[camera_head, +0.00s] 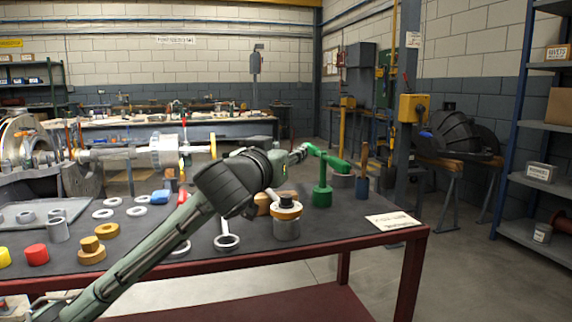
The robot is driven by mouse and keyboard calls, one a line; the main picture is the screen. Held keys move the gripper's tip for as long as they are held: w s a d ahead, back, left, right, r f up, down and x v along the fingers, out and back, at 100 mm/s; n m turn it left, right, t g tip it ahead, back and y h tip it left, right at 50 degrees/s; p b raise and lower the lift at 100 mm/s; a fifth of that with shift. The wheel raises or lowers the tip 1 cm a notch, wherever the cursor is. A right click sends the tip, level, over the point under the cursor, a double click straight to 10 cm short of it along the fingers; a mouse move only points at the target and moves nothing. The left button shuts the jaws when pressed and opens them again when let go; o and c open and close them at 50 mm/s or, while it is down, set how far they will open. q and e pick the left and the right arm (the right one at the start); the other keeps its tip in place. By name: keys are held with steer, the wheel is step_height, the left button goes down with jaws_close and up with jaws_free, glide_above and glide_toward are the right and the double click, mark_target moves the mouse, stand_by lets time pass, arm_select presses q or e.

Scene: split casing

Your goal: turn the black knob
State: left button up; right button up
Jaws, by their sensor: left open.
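The black knob (287,202) sits on top of a squat grey cylindrical casing (287,229) with an orange-tan rim, near the right part of the dark bench top. The gripper holds nothing that I can see. My right gripper is not in view.
A green post with a lever (322,194) stands just behind the casing to the right. A grey ring-ended part (227,241) lies to its left. A paper card (393,221) lies at the right bench corner. Rings, cylinders and a red cap (37,254) crowd the left side.

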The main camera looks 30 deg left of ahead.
mark_target(288, 201)
arm_select(q)
steer(key=shift+c, duration=0.2)
steer(key=shift+w+f, duration=0.1)
steer(key=shift+f, duration=0.05)
steer(key=f+n+y, duration=0.1)
steer(key=f+y, duration=0.1)
steer(key=f+n+g+y+p, duration=0.1)
steer(key=f+n, duration=0.1)
steer(key=w+f+n+g+y+p, duration=0.1)
steer(key=f+y, duration=0.1)
steer(key=shift+f+y, duration=0.3)
steer(key=s+d+f+n+g+y, duration=0.1)
steer(key=g+y, duration=0.1)
steer(key=s+d+f+n+g+y+p, duration=0.1)
steer(key=s+d+f+n, duration=0.1)
steer(key=shift+s+d+f+g+y, duration=0.1)
steer(key=shift+s+f+g+y, duration=0.1)
steer(key=shift+s+g+y, duration=0.15)
steer(key=p+x, duration=0.1)
steer(key=x, duration=0.6)
steer(key=shift+w+a+p, duration=0.25)
steer(key=shift+a+p, duration=0.05)
steer(key=shift+a, duration=0.05)
jaws_close()
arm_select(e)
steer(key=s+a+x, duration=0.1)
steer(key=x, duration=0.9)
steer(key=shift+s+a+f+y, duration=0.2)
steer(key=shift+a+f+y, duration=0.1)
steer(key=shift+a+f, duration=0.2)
